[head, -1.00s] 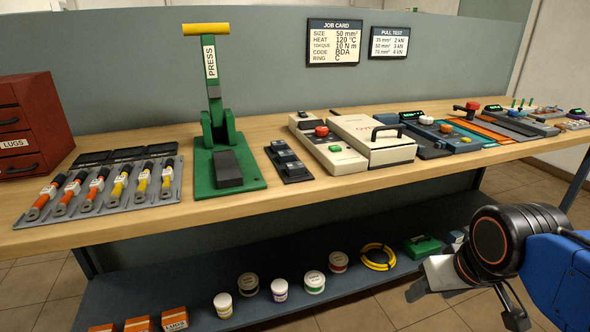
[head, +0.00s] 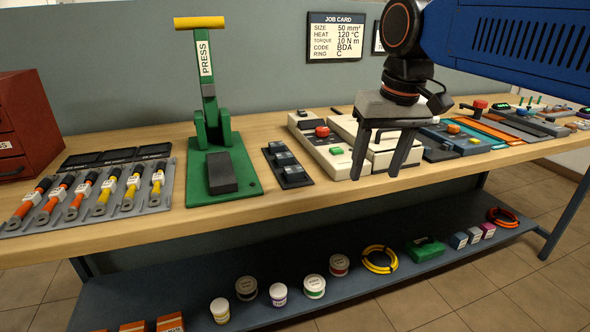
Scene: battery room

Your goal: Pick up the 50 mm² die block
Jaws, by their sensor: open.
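A black rack (head: 297,181) on the bench holds three small dark-grey blocks (head: 286,160) in a row, likely the die blocks. Their labels are too small to read, so I cannot tell which is the 50 mm² one. My gripper (head: 377,168) points down with its two fingers apart and nothing between them. It is to the right of the rack, in front of the cream machine (head: 329,160), and partly hides it. The job card (head: 335,37) on the wall reads size 50 mm².
A green press (head: 222,175) with a tall yellow-topped lever stands just left of the rack. A grey tray (head: 146,200) of tools and a red drawer cabinet (head: 27,122) are further left. More devices line the bench to the right. Pots stand on the lower shelf (head: 340,307).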

